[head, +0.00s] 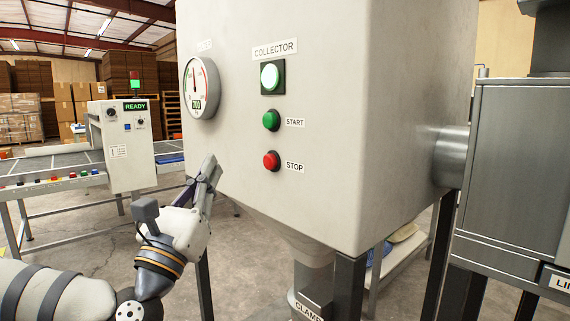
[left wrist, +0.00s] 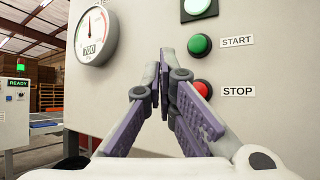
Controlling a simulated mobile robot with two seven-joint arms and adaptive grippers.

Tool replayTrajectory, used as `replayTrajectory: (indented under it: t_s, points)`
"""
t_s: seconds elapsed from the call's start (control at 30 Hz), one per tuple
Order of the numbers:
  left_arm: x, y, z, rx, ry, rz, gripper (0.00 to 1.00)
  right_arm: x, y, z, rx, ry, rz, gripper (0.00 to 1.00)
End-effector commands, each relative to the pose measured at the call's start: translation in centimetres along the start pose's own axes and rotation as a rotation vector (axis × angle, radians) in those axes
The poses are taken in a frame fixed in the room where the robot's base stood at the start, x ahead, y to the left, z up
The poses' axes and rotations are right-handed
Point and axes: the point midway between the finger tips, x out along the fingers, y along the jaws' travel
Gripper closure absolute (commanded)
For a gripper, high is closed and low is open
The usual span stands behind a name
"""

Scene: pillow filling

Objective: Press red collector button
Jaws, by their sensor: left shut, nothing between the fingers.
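The red button (head: 271,161) labelled STOP sits lowest on the front of the pale collector box (head: 330,120). It also shows in the left wrist view (left wrist: 204,88), partly covered by the right-hand finger. My left gripper (head: 212,165) is shut and empty, to the left of the red button in the head view, with its fingertips pointing toward the panel. In the left wrist view the closed fingertips (left wrist: 164,55) are left of and a little above the red button. I cannot tell whether they touch the panel. My right gripper is not in view.
Above the red button are a green START button (head: 271,120) and a lit green lamp (head: 270,76). A round gauge (head: 201,88) is to the left. A conveyor (head: 60,165) with a READY control box (head: 124,145) stands further left. A metal pipe (head: 451,157) leaves the box's right side.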

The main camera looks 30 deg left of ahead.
Motion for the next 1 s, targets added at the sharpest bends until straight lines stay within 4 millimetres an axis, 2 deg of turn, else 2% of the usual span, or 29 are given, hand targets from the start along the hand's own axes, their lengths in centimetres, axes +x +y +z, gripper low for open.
replayTrajectory:
  t_s: [0.37,0.8,1.0]
  points:
    - [0.4,-0.5,-0.6,0.002,0.004,-0.005,1.00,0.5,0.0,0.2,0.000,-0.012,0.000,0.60]
    - [4.5,-3.6,-4.1,0.003,0.007,-0.004,1.00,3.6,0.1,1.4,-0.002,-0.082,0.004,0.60]
    - [5.8,-4.5,-4.7,0.002,0.006,-0.004,1.00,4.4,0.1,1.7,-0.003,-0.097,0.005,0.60]
